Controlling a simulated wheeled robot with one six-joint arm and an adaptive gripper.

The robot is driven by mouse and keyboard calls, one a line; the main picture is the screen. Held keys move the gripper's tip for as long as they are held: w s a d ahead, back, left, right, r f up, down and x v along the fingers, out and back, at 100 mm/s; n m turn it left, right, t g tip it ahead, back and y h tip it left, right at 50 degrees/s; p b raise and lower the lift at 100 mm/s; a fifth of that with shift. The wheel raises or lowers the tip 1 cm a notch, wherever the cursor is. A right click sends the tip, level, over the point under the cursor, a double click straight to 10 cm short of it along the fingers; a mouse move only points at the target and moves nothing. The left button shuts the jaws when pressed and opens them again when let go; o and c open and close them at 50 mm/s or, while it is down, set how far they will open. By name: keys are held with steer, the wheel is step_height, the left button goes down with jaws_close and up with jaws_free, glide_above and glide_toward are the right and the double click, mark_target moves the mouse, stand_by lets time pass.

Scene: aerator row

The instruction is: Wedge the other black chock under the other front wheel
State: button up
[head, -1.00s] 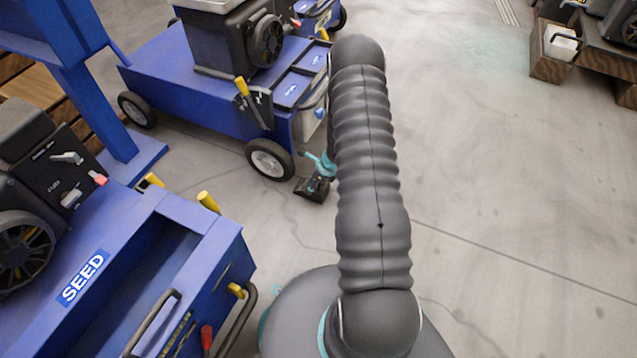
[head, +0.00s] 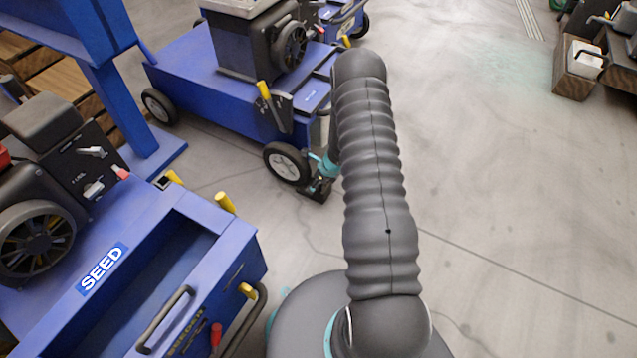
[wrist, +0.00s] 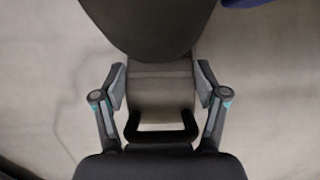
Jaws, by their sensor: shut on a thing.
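The blue machine in the middle of the head view (head: 190,75) has a front wheel (head: 287,163) with a black tyre and pale hub. My gripper (head: 320,183) is low at the floor, just right of this wheel and partly hidden by my arm. It is shut on a black chock (head: 316,193), which is at floor level beside the tyre. In the wrist view, my fingers (wrist: 160,100) grip both sides of the chock (wrist: 160,82), and its dark handle (wrist: 160,130) is nearest the camera. The dark rounded tyre (wrist: 150,25) lies directly beyond it. I cannot tell whether they touch.
A blue machine marked SEED (head: 150,270) fills the lower left, with yellow-tipped handles. A blue post (head: 120,110) with a foot plate stands behind it. Wooden crates (head: 580,70) are at the upper right. The concrete floor (head: 500,190) on the right is clear.

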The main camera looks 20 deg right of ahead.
steer(key=shift+w, duration=0.1)
steer(key=o, duration=1.8)
steer(key=shift+r, duration=0.1)
steer(key=v, duration=1.2)
step_height(320, 180, up, 7)
steer(key=p, duration=0.6)
